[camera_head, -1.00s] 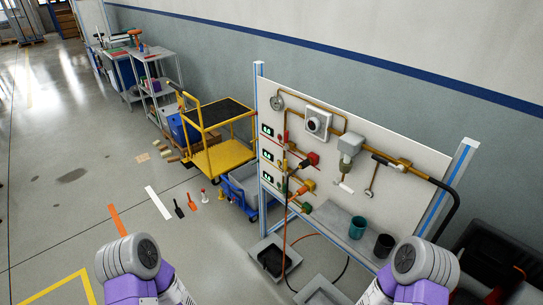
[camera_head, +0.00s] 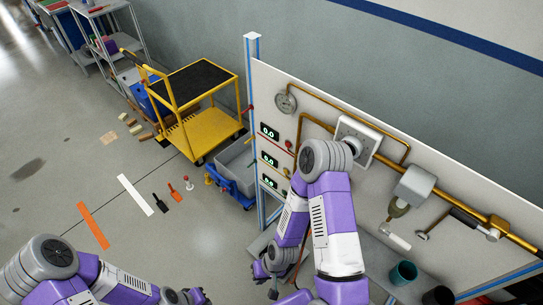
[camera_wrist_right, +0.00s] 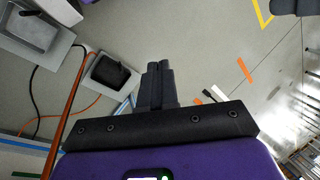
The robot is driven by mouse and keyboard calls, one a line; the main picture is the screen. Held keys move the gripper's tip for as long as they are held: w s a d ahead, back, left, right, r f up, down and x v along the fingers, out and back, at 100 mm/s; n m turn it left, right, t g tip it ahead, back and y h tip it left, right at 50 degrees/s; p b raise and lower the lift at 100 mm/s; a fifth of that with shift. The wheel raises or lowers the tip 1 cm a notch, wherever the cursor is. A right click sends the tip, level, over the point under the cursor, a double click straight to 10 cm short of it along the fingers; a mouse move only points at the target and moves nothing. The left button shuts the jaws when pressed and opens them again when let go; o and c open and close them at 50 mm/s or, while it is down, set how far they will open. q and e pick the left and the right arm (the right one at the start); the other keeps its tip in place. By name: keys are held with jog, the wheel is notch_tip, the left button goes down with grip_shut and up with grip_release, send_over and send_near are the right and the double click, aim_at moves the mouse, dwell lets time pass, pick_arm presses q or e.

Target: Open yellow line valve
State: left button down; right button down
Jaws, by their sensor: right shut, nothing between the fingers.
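A white upright panel (camera_head: 440,185) carries pipes and instruments. A yellow-brown pipe (camera_head: 305,122) runs along its upper part. My right arm covers the part of the panel where the coloured valve handles showed earlier, so the yellow line valve is hidden. Small red and yellow fittings show beside the displays (camera_head: 269,132) at the panel's left edge. My right gripper (camera_wrist_right: 157,67) is shut and empty in the right wrist view, with floor and trays beyond its fingers. It touches no valve there.
A yellow cart (camera_head: 205,128) and a blue trolley with a grey bin (camera_head: 238,165) stand left of the panel. A teal cup (camera_head: 403,273) is at the panel's foot. The floor at left is mostly clear.

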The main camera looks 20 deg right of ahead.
jog(key=w+d+r+m+g+h+b, duration=0.15)
jog(key=w+r, duration=0.25)
jog(key=w, duration=0.5)
jog(key=w+d+r+m+g+h+p, duration=0.1)
jog(key=w+d+r+h, duration=0.25)
jog(key=w, duration=0.65)
jog(key=w+d+r+m+h, duration=0.3)
jog(key=r, duration=0.7)
jog(key=w+d+r+m+h+b, duration=0.1)
jog(key=w+d+r+m+h, duration=0.2)
jog(key=r, duration=0.7)
jog(key=shift+w+d+r+m, duration=0.2)
jog(key=shift+w+d+m, duration=0.25)
jog(key=shift+w+m, duration=0.35)
jog(key=shift+f, duration=0.1)
